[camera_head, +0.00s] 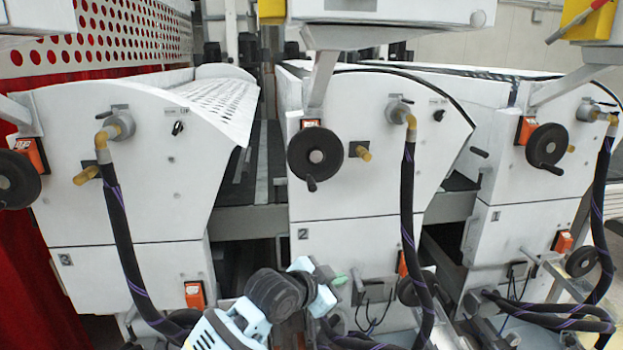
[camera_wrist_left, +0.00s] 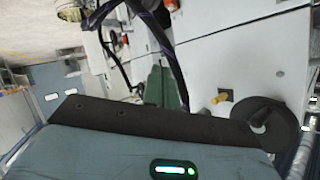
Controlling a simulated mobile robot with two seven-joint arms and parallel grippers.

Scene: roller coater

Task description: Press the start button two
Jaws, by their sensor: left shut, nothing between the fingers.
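The middle white machine panel (camera_head: 345,205) carries the number 2. It has a black handwheel (camera_head: 314,155), a small orange-and-white box (camera_head: 310,124) above the wheel, a brass fitting (camera_head: 361,152) and a small black switch (camera_head: 438,115) at upper right. An orange piece (camera_head: 403,264) shows low on its right side, partly behind a hose. I cannot tell which of these is start button two. My left gripper (camera_head: 340,283) is shut and empty, low in front of this panel, apparently touching nothing. In the wrist view, the handwheel (camera_wrist_left: 264,122) and brass fitting (camera_wrist_left: 221,97) lie beyond my wrist.
Similar units stand at left (camera_head: 125,170) and right (camera_head: 535,170). A thick black hose (camera_head: 408,215) hangs down the middle panel's right side; another hose (camera_head: 122,230) hangs on the left unit. Gaps with grey crossbeams (camera_head: 248,222) separate the units.

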